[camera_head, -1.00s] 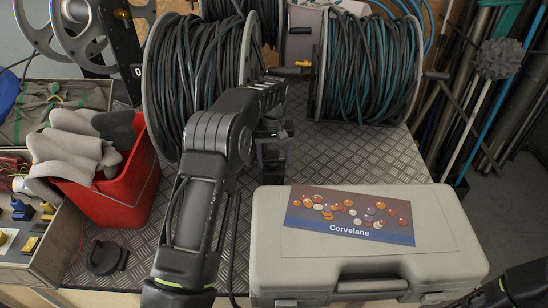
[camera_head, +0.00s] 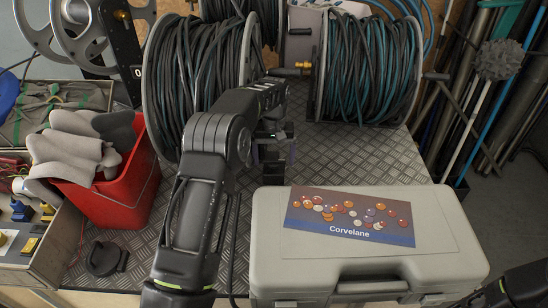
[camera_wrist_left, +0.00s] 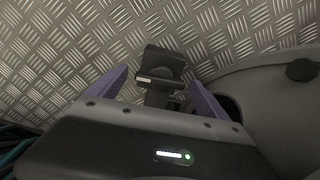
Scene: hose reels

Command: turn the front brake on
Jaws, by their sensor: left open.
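My left gripper (camera_head: 274,160) is beside the right flange of the front left hose reel (camera_head: 196,85), low over the metal deck, partly hidden behind my own arm in the head view. In the left wrist view its two purple fingers (camera_wrist_left: 158,88) are apart. A black blocky part with a pale line (camera_wrist_left: 163,63), which looks like the brake lever, stands between and just beyond the fingertips. I cannot tell whether the fingers touch it. My right gripper is out of view; only part of that arm shows at the lower right corner.
A grey Corvelane case (camera_head: 365,265) lies at the front right. A red bin (camera_head: 103,203) with grey gloves stands left. Another hose reel (camera_head: 368,70) is behind right. The diamond-plate deck (camera_head: 345,155) is clear between them. A grey curved surface with a black knob (camera_wrist_left: 301,70) is close on the right.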

